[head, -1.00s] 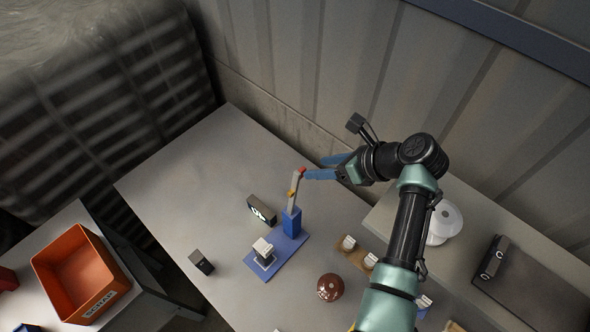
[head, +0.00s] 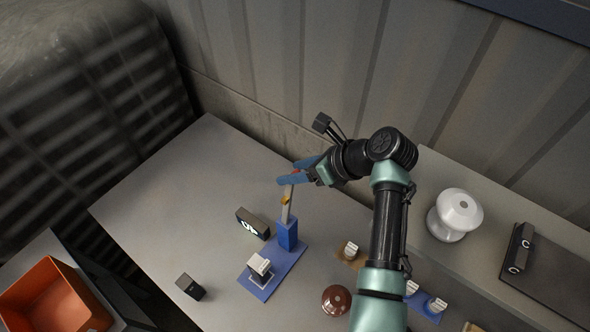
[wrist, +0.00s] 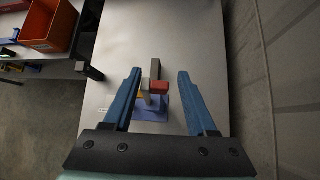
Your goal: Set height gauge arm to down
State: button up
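The height gauge has a blue base plate (head: 258,287), a blue post (head: 287,234) and a grey arm (head: 287,212) that points up, with a yellow piece (head: 286,199) partway along it. Its red tip (head: 294,171) is partly hidden by my gripper (head: 288,172) in the head view. In the wrist view the red tip (wrist: 159,86) shows between the two spread blue fingers of my gripper (wrist: 158,73), with a gap on each side. My gripper is open at the arm's upper end and holds nothing; contact cannot be told.
A white block on a stand (head: 259,268) sits on the base plate. A dark display box (head: 253,223), a small black box (head: 190,286) and a brown insulator (head: 336,300) stand nearby. A white insulator (head: 455,214) is at right, an orange bin (head: 52,298) at left. The table's back left is clear.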

jog(key=shift+s+r, duration=0.1)
grip_shut()
jog(key=shift+d, duration=0.15)
dwell(1.0)
